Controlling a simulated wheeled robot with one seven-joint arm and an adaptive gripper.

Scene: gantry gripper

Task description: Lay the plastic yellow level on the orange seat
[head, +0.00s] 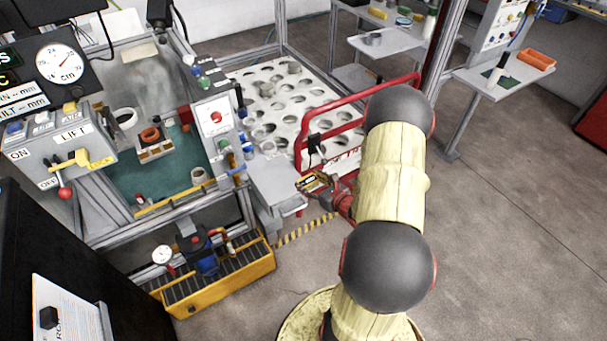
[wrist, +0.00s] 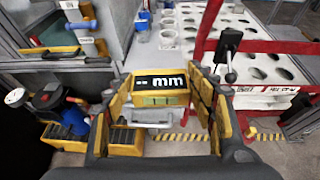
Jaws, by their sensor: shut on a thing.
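My gripper (head: 328,187) is shut on a yellow level (head: 312,182) and holds it in the air near a small grey shelf. In the wrist view the level (wrist: 160,99) sits between the two fingers and shows a dark face marked "mm". No seat is plainly recognisable. An orange ring (head: 150,134) sits in a small holder on the green bench surface, left of my gripper in the head view. An orange tray (head: 537,60) lies on a side table at the far right. I cannot tell which of these, if either, is the orange seat.
A red tubular frame (head: 301,146) stands close behind my gripper, beside a white panel with round holes (head: 288,116). The grey shelf (head: 274,184) is just left of my gripper. A yellow crate (head: 222,288) stands low at left. Open floor lies at right.

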